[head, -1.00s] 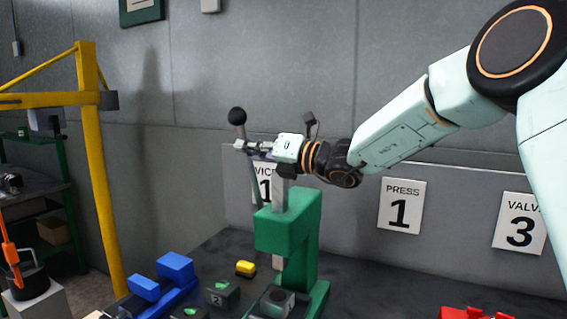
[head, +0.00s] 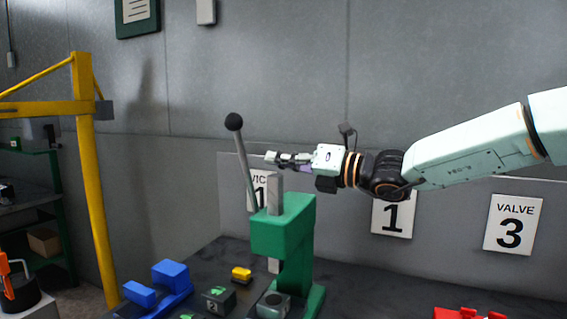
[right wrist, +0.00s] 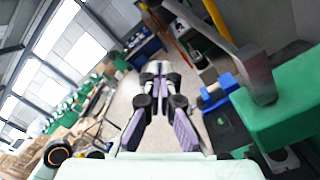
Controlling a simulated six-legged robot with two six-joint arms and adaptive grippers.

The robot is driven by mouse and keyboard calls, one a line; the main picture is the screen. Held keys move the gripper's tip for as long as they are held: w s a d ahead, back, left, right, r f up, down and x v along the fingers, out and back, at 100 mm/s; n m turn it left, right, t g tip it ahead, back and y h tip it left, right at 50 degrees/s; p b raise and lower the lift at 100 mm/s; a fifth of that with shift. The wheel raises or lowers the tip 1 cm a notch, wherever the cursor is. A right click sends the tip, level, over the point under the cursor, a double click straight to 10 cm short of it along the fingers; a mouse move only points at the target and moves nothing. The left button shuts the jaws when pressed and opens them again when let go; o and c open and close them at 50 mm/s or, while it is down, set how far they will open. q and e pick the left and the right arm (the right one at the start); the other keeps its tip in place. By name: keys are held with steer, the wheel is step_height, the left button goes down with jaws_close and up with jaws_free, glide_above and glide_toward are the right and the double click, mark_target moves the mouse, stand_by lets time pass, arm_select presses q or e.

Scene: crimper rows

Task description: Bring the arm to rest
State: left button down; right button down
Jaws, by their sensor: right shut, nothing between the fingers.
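My right gripper (head: 270,158) reaches in from the right in the head view, above the green press (head: 292,232). Its fingers are shut and empty, pointing left. The fingertips show just right of the press lever (head: 243,165), with a small gap in the picture. The lever stands nearly upright, leaning left, with a black ball on top. In the right wrist view the fingers (right wrist: 160,72) with purple pads point away over the floor, and the green press (right wrist: 290,112) is close on the right. My left gripper is not in view.
On the dark bench stand a blue vice (head: 170,280), a small yellow block (head: 241,274) and a dark block marked 2 (head: 219,299). A red thing (head: 468,314) is at the lower right. A yellow post (head: 95,190) stands left. The grey wall (head: 430,90) is behind.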

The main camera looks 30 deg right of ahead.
steer(key=shift+s+d+f, duration=0.2)
steer(key=shift+s+d, duration=0.05)
steer(key=shift+d, duration=0.2)
